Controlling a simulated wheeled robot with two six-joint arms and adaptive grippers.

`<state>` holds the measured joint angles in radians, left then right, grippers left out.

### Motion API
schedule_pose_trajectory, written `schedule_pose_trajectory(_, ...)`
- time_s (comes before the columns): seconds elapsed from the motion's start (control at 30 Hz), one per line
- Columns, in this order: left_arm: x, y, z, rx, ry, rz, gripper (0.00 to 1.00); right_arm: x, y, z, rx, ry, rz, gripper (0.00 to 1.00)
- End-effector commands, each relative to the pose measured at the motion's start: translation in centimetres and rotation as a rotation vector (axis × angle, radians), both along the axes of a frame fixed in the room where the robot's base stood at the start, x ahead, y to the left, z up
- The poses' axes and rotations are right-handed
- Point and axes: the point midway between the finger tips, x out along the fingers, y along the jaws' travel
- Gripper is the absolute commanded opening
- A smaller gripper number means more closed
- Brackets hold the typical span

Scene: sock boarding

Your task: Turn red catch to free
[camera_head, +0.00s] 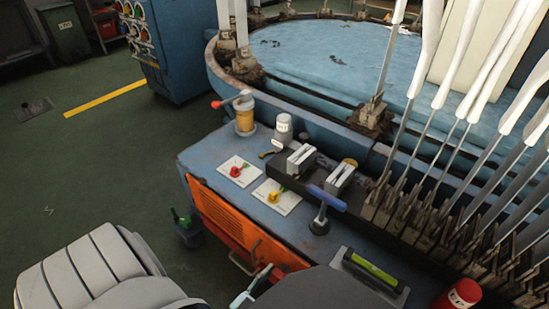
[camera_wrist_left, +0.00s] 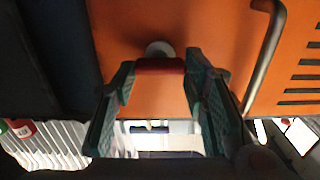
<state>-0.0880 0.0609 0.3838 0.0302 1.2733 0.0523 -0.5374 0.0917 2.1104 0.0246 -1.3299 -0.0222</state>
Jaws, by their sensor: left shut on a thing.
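The red catch (camera_wrist_left: 160,66) is a short bar in front of a round grey boss (camera_wrist_left: 159,48) on the orange panel, in the left wrist view. It lies level across that picture. My left gripper (camera_wrist_left: 160,76) is shut on it, with one teal finger at each end of the bar. My right gripper is not in view.
A metal door handle (camera_wrist_left: 266,55) stands out from the panel, right of my fingers. The blue worktop (camera_head: 213,155) above carries a red lever (camera_head: 237,171), a yellow lever (camera_head: 274,197) and a blue-handled tool (camera_head: 327,198). The green floor (camera_head: 110,165) to the left is clear.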

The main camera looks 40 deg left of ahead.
Motion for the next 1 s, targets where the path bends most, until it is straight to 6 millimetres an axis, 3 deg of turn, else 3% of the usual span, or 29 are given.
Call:
schedule_pose_trajectory(0.37, 0.07, 0.05, -0.04, -0.099, -0.002, 0.000, 0.12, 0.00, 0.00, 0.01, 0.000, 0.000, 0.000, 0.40)
schedule_pose_trajectory(1.0, 0.09, 0.16, -0.11, -0.533, -0.012, -0.002, 0.12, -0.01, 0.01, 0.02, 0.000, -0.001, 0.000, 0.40)
